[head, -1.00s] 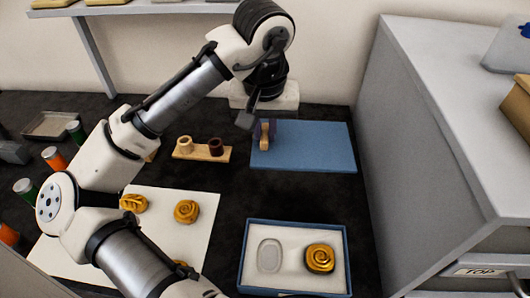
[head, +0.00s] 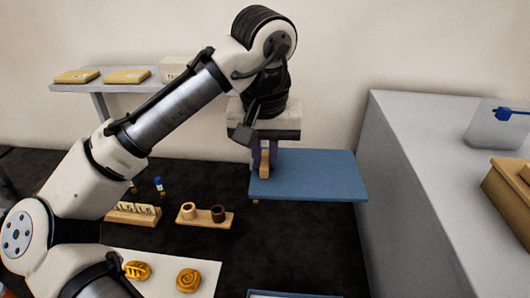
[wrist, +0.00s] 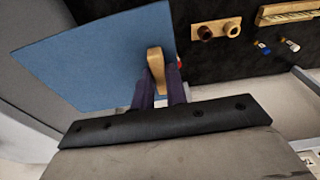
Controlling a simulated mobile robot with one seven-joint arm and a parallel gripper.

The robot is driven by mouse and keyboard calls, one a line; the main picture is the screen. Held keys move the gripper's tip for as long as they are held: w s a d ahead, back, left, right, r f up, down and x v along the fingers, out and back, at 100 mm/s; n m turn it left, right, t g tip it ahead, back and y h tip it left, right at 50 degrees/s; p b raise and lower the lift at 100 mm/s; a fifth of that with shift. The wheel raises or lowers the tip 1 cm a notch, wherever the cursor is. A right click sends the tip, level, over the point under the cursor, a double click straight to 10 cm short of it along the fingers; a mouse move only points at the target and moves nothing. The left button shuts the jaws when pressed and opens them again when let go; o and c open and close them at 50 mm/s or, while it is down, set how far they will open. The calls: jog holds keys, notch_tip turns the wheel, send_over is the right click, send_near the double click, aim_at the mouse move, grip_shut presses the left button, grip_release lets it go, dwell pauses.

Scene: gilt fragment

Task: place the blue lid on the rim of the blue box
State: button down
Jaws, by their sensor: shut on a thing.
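The blue lid (head: 320,176) is a flat blue panel with a wooden handle (head: 265,163) near its left side. My gripper (head: 264,155) is shut on this handle, with purple fingers on either side. The lid hangs roughly level above the dark table. The wrist view shows the lid (wrist: 100,55) and the handle (wrist: 156,68) between my fingers (wrist: 160,85). Only a strip of the blue box's rim (head: 285,294) shows at the bottom edge of the head view, nearer than the lid. The rest of the box is out of view.
A grey cabinet (head: 420,190) stands close to the lid's right side. Gold pieces (head: 188,280) rest on a white sheet (head: 211,268) at front left. A shelf (head: 130,85) is on the back wall.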

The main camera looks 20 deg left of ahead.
jog(key=shift+r+p, duration=0.6)
jog(key=shift+r, duration=0.25)
jog(key=shift+f, duration=0.1)
